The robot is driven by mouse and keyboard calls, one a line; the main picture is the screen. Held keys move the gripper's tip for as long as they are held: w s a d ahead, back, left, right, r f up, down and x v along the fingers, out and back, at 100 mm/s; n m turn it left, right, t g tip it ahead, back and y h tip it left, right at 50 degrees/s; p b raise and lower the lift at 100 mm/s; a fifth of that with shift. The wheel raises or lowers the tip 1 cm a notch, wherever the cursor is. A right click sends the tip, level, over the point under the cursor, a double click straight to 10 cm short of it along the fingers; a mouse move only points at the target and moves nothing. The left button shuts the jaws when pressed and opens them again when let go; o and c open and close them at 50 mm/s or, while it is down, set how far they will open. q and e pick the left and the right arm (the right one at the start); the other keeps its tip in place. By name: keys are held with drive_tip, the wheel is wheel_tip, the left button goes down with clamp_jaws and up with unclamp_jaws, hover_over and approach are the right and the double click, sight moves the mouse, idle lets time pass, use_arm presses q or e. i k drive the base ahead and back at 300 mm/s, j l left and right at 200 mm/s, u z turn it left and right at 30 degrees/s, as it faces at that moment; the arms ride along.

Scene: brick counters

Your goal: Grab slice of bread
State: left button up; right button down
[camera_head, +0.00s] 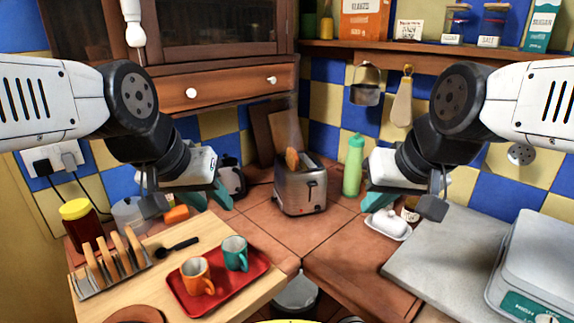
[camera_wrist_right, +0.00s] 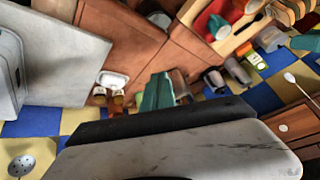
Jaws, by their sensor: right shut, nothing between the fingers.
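A brown slice of bread (camera_head: 292,158) sticks up out of the silver toaster (camera_head: 301,190) at the back middle of the counter. More slices (camera_head: 118,252) stand in a toast rack (camera_head: 92,293) on the wooden board at the left. My left gripper (camera_head: 217,196) has teal fingers and hangs in the air left of the toaster; whether it is open is unclear. My right gripper (camera_head: 376,200) is shut and empty, right of the toaster and apart from it. Its teal fingers also show in the right wrist view (camera_wrist_right: 158,92).
A red tray (camera_head: 222,297) with an orange mug (camera_head: 196,276) and a teal mug (camera_head: 235,253) lies on the board. A green bottle (camera_head: 353,166) stands right of the toaster. A butter dish (camera_head: 387,224) and a scale (camera_head: 540,270) are at the right. Tiles before the toaster are clear.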

sight(292, 159)
drive_tip(key=u, duration=0.4)
drive_tip(key=l+u, duration=0.15)
drive_tip(key=u, duration=0.25)
drive_tip(key=k+u, duration=0.1)
drive_tip(key=u, duration=0.7)
drive_tip(key=k+l+u, duration=0.1)
drive_tip(key=k+l, duration=0.15)
drive_tip(key=k, duration=0.2)
